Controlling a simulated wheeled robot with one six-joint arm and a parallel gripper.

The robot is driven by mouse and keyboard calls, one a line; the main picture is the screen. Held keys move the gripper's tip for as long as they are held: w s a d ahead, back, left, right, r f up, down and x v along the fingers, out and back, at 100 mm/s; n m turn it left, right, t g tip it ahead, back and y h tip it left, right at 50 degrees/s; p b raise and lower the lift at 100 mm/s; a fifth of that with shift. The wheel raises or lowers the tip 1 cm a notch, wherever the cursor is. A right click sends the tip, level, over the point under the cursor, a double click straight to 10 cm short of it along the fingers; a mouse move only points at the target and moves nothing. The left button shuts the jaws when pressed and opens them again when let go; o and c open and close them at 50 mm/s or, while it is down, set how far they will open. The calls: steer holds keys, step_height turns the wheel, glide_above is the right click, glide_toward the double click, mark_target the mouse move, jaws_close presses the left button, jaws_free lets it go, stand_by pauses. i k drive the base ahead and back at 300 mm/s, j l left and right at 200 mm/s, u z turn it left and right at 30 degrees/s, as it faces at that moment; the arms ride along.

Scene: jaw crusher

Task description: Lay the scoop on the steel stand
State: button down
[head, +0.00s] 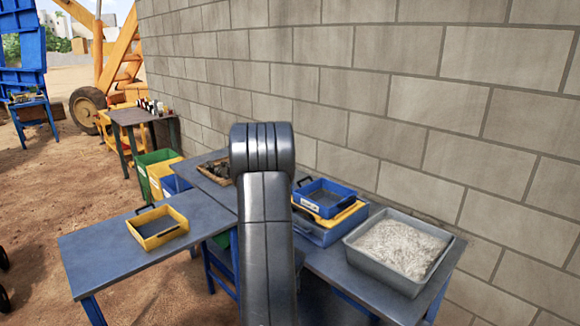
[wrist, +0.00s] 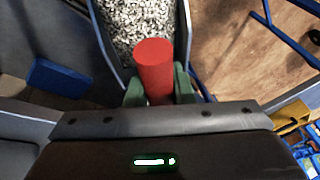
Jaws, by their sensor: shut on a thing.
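In the wrist view, my gripper (wrist: 158,92) has its green fingers shut around a red handle (wrist: 154,65), which I take to be the scoop's. Beyond the handle is a grey-walled shape (wrist: 184,35) holding pale gravel; it looks like the scoop's pan, but the join is hidden. In the head view, my arm covers the middle, and neither gripper nor scoop shows. I cannot tell for sure which surface is the steel stand. A grey-topped table (head: 345,272) stands at the right, and a small dark table (head: 132,116) stands farther back by the wall.
A grey tray of pale gravel (head: 353,243) and a blue tray (head: 326,185) stand on the right table. A yellow tray (head: 147,243) sits on the left blue table (head: 95,252). Green and yellow bins stand behind. A block wall (head: 350,90) closes the right side.

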mark_target(197, 219)
steer(key=i+j+z, duration=0.1)
steer(key=j, duration=0.25)
steer(key=i+j+z, duration=0.1)
steer(key=j, duration=0.3)
steer(key=i+j+z, duration=0.1)
steer(key=j, duration=0.3)
steer(key=i+j+z, duration=0.1)
steer(key=j, duration=0.25)
steer(key=i, duration=0.05)
